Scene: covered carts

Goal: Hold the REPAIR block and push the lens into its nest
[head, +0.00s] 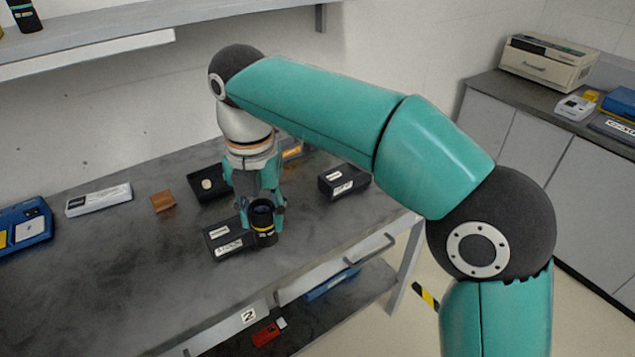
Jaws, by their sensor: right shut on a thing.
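A black lens (264,228) with a yellow ring stands upright at the front middle of the bench. My right gripper (262,203) points down and is shut on the lens, with its fingers at the lens's sides. A dark block (226,238) with two white labels lies just left of the lens. The lens overlaps the block's right end, and I cannot tell whether it sits in a nest there. The labels are too small to read, so I cannot tell which block is REPAIR. My left gripper is not in view.
Other dark blocks lie behind on the bench (130,255): one with a round white spot (203,190), one with a white label (343,181), and one with an orange label (291,149). A brown block (163,201), white box (99,199) and blue case (22,229) lie left.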

